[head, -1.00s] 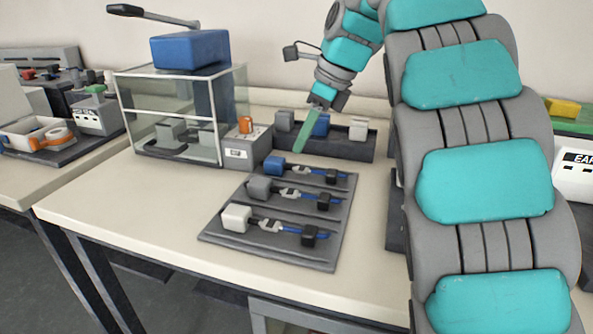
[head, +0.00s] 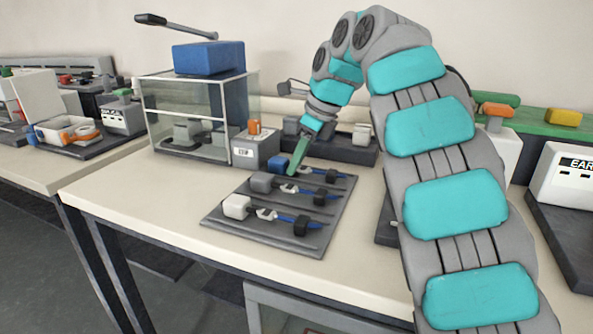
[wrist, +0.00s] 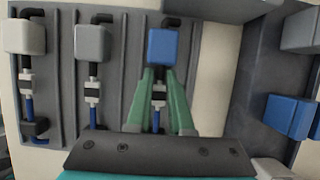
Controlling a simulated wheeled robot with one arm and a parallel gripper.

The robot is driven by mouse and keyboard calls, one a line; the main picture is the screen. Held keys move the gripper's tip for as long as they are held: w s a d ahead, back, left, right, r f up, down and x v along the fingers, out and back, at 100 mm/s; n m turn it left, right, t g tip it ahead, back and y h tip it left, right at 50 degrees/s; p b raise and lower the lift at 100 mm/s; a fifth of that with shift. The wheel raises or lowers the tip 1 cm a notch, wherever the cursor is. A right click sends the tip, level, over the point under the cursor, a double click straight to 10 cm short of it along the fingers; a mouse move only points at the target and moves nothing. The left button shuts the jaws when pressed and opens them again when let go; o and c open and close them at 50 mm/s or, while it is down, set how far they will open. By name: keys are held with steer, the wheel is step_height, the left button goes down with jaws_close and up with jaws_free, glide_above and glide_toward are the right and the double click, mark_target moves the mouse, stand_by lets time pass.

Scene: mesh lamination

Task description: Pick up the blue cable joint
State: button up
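The blue cable joint (head: 278,164) is a blue block at the end of a cable, in the rearmost row of a grey tray (head: 222,220). In the wrist view the blue cable joint (wrist: 162,47) is at top centre. My gripper (head: 292,172) has green fingers and is low over the tray, beside the blue block. In the wrist view my gripper (wrist: 160,73) is open, its two fingers apart on either side of the cable, with the tips at the block's near edge. I cannot tell whether they touch it.
Grey (head: 262,183) and white (head: 236,207) cable joints lie in the other tray rows. A dark rack (head: 350,153) behind holds blocks, including another blue one (wrist: 290,115). A glass-sided press (head: 185,105) and a grey box (head: 255,150) stand left. The table front is clear.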

jaws_close()
stand_by(0.4)
